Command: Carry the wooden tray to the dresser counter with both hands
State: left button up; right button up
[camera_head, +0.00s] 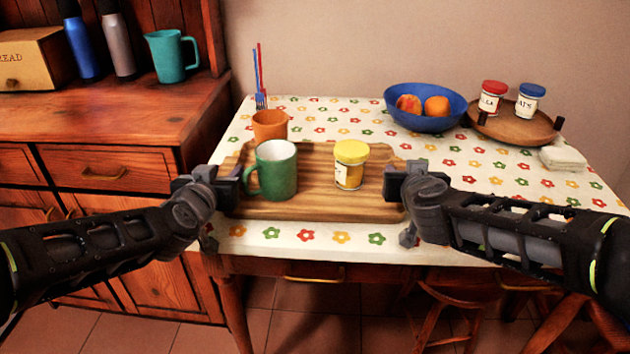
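The wooden tray (318,196) lies on the flower-patterned tablecloth near the table's front edge and looks level. A green mug (277,172) and a yellow-lidded jar (350,166) stand upright on it. My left gripper (232,187) is at the tray's left end, and my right gripper (394,182) is at its right end. Both hide parts of these ends, so I cannot tell whether the fingers are closed on the tray. The dresser counter (110,118) is at the left, with bare wood at its front.
An orange cup with red and blue utensils (270,124) stands behind the mug, its base hidden. A blue fruit bowl (426,118), a round wooden tray with jars (515,128) and a napkin stack (563,158) are farther right. A teal pitcher (170,57), bottles and a bread box stand at the counter's back.

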pick_arm(q)
grip_shut()
pick_arm(e)
grip_shut()
pick_arm(q)
jog(key=shift+r, duration=0.25)
pick_arm(e)
jog(key=shift+r, duration=0.25)
